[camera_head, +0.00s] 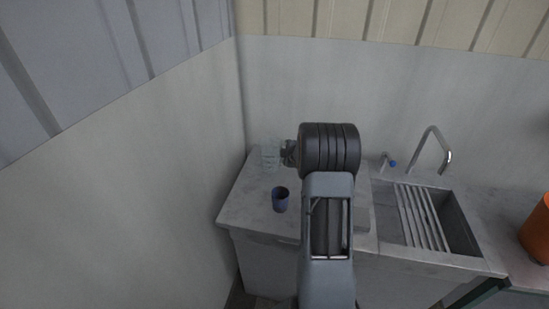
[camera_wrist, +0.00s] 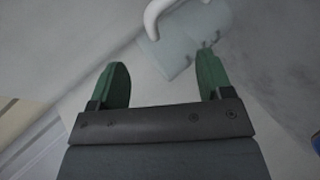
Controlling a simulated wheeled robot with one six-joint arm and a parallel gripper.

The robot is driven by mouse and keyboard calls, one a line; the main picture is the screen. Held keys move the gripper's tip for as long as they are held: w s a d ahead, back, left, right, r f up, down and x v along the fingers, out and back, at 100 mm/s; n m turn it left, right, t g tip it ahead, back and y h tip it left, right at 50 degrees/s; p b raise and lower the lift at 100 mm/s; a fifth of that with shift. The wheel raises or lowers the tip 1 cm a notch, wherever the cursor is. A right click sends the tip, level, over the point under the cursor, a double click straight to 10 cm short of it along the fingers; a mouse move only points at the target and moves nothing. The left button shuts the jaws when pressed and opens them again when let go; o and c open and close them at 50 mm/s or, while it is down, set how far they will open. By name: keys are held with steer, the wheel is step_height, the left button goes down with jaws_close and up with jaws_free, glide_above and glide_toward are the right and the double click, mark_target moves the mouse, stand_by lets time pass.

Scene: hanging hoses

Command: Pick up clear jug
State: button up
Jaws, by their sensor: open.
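The clear jug (camera_head: 269,154) stands on the counter in the back left corner and is faint against the wall. In the wrist view the see-through jug (camera_wrist: 178,52) shows just beyond my fingertips, nearer the right finger, with a pale curved handle at the top edge. My gripper (camera_wrist: 160,66) is open, its two green fingers spread with nothing held between them. In the head view my gripper (camera_head: 289,153) is close beside the jug's right side, partly hidden by my dark wrist. I cannot tell whether a finger touches the jug.
A dark blue cup (camera_head: 280,199) stands on the counter (camera_head: 243,205) in front of the jug. Walls close off the left and back. A sink with a slatted rack (camera_head: 422,217), a tap (camera_head: 437,143) and an orange container (camera_head: 538,228) are to the right.

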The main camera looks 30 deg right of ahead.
mark_target(276, 156)
steer(key=p+x, duration=0.2)
steer(key=x, duration=0.5)
stand_by(0.3)
steer(key=shift+d+r, duration=0.1)
